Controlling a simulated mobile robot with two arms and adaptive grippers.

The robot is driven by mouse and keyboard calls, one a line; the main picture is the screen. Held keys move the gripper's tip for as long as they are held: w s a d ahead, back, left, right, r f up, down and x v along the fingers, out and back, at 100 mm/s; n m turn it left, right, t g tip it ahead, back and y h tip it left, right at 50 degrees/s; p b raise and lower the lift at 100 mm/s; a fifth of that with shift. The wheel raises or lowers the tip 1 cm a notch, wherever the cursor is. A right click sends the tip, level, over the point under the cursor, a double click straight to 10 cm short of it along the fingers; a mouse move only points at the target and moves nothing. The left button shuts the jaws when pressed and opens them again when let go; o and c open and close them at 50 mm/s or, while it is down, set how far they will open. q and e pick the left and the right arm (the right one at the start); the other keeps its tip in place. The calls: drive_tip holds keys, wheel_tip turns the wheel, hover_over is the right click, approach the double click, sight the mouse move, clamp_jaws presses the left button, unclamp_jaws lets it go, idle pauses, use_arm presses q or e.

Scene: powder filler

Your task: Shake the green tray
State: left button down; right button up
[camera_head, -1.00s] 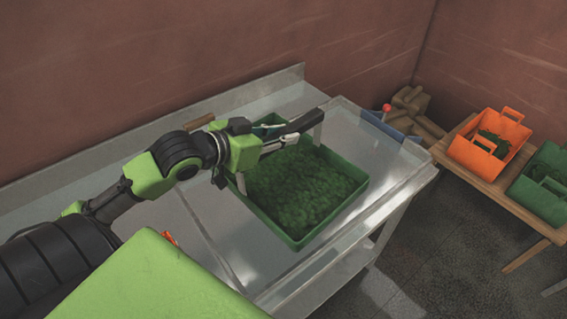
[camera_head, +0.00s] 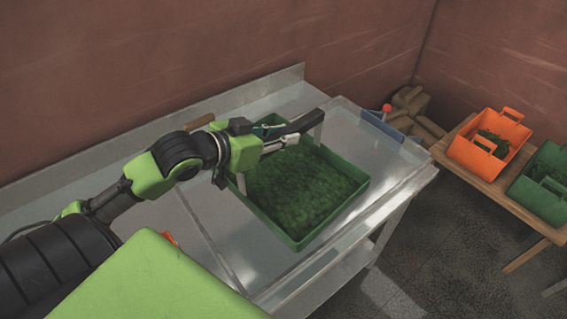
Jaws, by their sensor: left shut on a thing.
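The green tray (camera_head: 336,219) sits on the metal table and holds dark green powder or granules. My left gripper (camera_head: 303,130) reaches over its far left side from the left. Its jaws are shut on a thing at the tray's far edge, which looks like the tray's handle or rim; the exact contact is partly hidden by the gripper. The tray looks level. My right gripper is not in view.
The metal table (camera_head: 385,160) has bare room right of the tray. A wooden bench (camera_head: 475,180) at right carries an orange container (camera_head: 489,142) and another green container (camera_head: 543,192). Brown sacks (camera_head: 412,100) lie in the back corner.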

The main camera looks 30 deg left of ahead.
use_arm(q)
drive_tip(key=a, duration=0.5)
drive_tip(key=d, duration=0.5)
drive_tip(key=shift+r, duration=0.15)
idle(0.4)
